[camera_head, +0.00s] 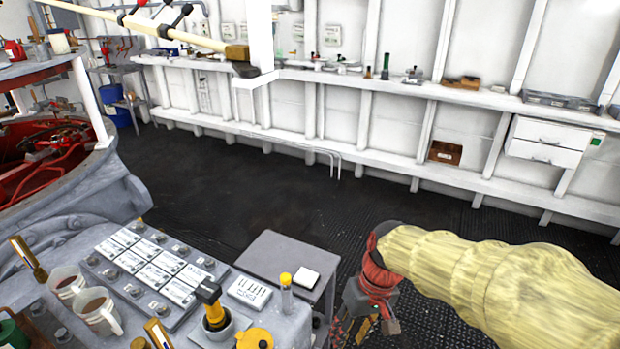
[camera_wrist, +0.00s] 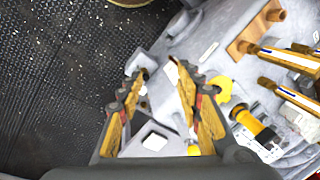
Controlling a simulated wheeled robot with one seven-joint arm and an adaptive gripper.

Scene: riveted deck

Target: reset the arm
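My arm, in a pale yellow sleeve, reaches in from the right of the head view. Its red and grey end hangs over the dark deck, just right of the small grey table (camera_head: 285,255). In the wrist view my gripper (camera_wrist: 161,72) has its two gold-padded fingers apart, with nothing held between them. The small table's grey top and a white block (camera_wrist: 155,141) show beyond the gap. The white block also shows on that table in the head view (camera_head: 306,277). The fingertips cannot be made out clearly in the head view.
A grey workbench (camera_head: 60,235) at the lower left carries mugs (camera_head: 98,311), a labelled panel (camera_head: 155,265), a yellow-handled tool in a cup (camera_head: 212,305), a yellow-capped tube (camera_head: 286,293) and a yellow lid (camera_head: 254,339). The dark floor (camera_head: 260,190) toward the white wall shelf is clear.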

